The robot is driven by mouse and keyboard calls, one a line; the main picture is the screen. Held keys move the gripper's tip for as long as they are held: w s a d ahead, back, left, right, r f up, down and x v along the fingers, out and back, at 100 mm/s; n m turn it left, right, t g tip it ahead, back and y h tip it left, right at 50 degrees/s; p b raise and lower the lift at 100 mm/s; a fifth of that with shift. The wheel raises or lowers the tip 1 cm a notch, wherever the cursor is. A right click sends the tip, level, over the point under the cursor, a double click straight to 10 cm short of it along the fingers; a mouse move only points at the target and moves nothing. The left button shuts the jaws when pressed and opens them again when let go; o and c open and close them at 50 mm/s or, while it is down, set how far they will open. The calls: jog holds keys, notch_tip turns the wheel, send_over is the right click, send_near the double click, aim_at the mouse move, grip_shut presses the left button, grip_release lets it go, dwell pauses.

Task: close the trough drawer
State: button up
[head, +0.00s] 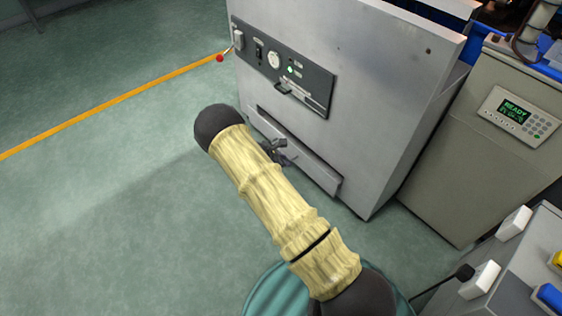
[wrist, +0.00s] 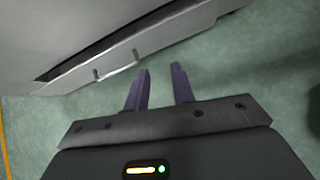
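The trough drawer (head: 318,172) is a long grey panel low on the front of a big grey machine. A dark gap shows along its upper edge, so it looks a little out from the machine. In the wrist view, the drawer front (wrist: 173,36) runs slantwise across the top, with a thin bar handle (wrist: 117,72) on it. My gripper (wrist: 160,69) has its two dark fingers apart with nothing between them. They point toward the drawer, just right of the handle, with floor visible between them. In the head view, my sleeved arm hides part of the drawer, and the gripper shows small beside it.
The grey machine (head: 370,80) carries a control panel (head: 310,88) above the drawer. A beige cabinet (head: 470,150) with a green READY display stands to its right. A grey console (head: 530,262) is at lower right. The green floor (head: 90,200) left of the machine is clear.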

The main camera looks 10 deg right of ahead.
jog(key=s+a+r+m+y+p, duration=0.1)
jog(key=s+r+m+y+p, duration=0.2)
jog(key=s+r+m, duration=0.7)
jog(key=s+a+r+m+y+p, duration=0.1)
jog(key=s+r+m+y+p, duration=0.2)
jog(key=s+r+m, duration=0.8)
jog(key=s+r+y, duration=0.1)
jog(key=s+r, duration=0.2)
jog(key=r, duration=0.4)
jog(key=s+r+y, duration=0.1)
jog(key=s+r, duration=0.2)
jog(key=r, duration=0.4)
jog(key=shift+s+g, duration=0.15)
jog(key=shift+g, duration=0.25)
jog(key=shift+a+r, duration=0.1)
